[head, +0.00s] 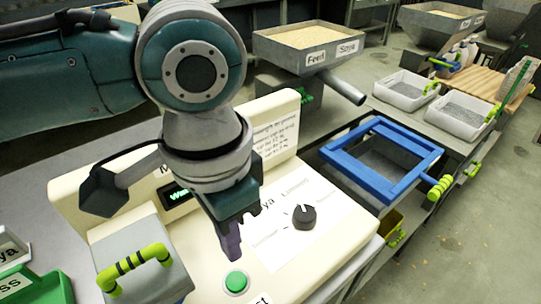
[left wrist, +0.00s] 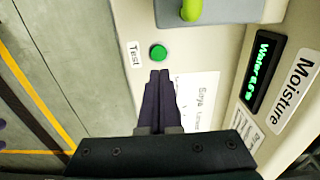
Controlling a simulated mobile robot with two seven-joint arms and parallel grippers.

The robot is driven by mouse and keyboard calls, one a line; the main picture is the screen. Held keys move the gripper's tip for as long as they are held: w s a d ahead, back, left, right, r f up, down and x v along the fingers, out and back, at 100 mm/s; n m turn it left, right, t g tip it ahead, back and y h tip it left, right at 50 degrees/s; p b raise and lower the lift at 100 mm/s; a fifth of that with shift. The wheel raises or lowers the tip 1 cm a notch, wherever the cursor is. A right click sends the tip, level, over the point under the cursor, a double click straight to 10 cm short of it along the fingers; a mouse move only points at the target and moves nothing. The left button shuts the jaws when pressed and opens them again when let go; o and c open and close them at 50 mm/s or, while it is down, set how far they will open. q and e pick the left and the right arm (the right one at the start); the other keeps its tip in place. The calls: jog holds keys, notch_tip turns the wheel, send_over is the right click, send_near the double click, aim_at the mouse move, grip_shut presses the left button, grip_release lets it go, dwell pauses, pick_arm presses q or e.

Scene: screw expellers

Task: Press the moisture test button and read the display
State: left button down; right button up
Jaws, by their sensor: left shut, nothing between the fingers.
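The cream moisture meter (head: 75,205) stands on the bench in front of me. Its round green test button (head: 237,282) is on the front panel and also shows in the left wrist view (left wrist: 158,52) beside a "Test" label. My left gripper (head: 232,252) points down with its fingers together and empty, close to the button. In the left wrist view the fingertips (left wrist: 159,74) appear just short of the button; contact cannot be told. The display (left wrist: 260,68) shows green text starting "Water"; the rest is too small to read.
A black dial (head: 303,216) sits right of the gripper. A grey lid with a green handle (head: 135,270) is at its left. A blue frame (head: 380,190), a feed hopper (head: 310,45) and white bins (head: 405,90) stand further right and back.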

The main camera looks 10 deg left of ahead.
pick_arm(q)
notch_tip(320, 180, up, 6)
jog(key=shift+p, duration=0.35)
dwell(0.4)
